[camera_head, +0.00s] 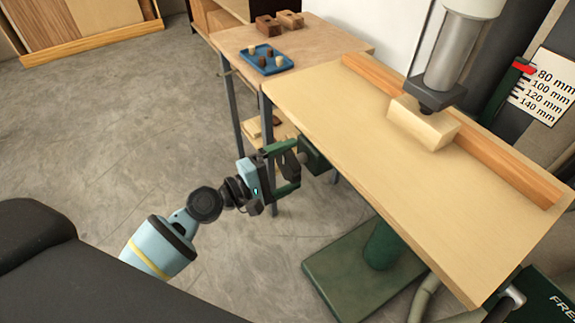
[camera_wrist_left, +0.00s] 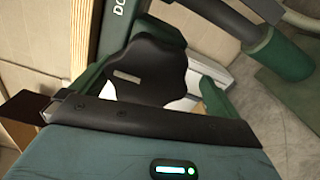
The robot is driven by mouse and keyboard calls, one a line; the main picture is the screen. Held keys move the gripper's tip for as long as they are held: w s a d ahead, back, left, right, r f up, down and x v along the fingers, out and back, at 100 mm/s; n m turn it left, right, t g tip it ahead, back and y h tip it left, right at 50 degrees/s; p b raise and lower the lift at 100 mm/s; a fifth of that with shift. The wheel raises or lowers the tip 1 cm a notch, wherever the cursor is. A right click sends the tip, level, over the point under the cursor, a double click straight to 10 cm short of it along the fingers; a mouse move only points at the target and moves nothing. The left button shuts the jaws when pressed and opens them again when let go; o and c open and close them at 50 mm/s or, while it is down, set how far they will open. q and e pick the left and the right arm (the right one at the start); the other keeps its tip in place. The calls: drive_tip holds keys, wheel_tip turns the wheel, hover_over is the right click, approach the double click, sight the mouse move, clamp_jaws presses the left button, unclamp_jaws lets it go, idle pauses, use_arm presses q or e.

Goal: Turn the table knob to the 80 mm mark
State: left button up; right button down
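The table knob (camera_wrist_left: 145,68) is dark and lobed, and shows between my fingers in the left wrist view. My left gripper (camera_head: 292,169) is at the table's left side, beside a dark green housing (camera_head: 315,155) under the table edge. Its green fingers stand apart, with a gap visible beside the knob; I cannot tell whether either touches it. The scale (camera_head: 545,88) at the right reads 80, 100, 120 and 140 mm from top to bottom. Its red pointer (camera_head: 525,67) is at the top, close to the 80 mm line. My right gripper is not in view.
The tilted wooden table (camera_head: 400,180) carries a fence (camera_head: 510,178) and a pale block (camera_head: 425,122) under a grey spindle (camera_head: 453,50). A workbench (camera_head: 325,45) behind holds a blue tray (camera_head: 262,68). The floor at left is clear.

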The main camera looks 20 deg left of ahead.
use_arm(q)
drive_tip(key=b+v, duration=0.2)
drive_tip(key=v, duration=0.5)
drive_tip(key=shift+s+a, duration=0.25)
drive_tip(key=shift+s, duration=0.1)
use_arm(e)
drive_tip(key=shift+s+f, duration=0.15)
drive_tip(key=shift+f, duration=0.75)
use_arm(q)
drive_tip(key=s+f+m+g+y+p, duration=0.2)
drive_tip(key=s+f+m+y+p, duration=0.25)
drive_tip(key=s+f, duration=0.65)
drive_tip(key=s+f+m+g+y+p, duration=0.1)
drive_tip(key=s+f+m+y+p, duration=0.1)
drive_tip(key=s+m, duration=0.3)
drive_tip(key=s+d+f+m+g+y+p, duration=0.1)
drive_tip(key=s+m, duration=0.4)
drive_tip(key=s, duration=0.8)
wheel_tip(320, 180, down, 3)
drive_tip(key=shift+r+g+y+p, duration=0.25)
drive_tip(key=shift+g+y+p, duration=0.5)
drive_tip(key=shift+p, duration=0.2)
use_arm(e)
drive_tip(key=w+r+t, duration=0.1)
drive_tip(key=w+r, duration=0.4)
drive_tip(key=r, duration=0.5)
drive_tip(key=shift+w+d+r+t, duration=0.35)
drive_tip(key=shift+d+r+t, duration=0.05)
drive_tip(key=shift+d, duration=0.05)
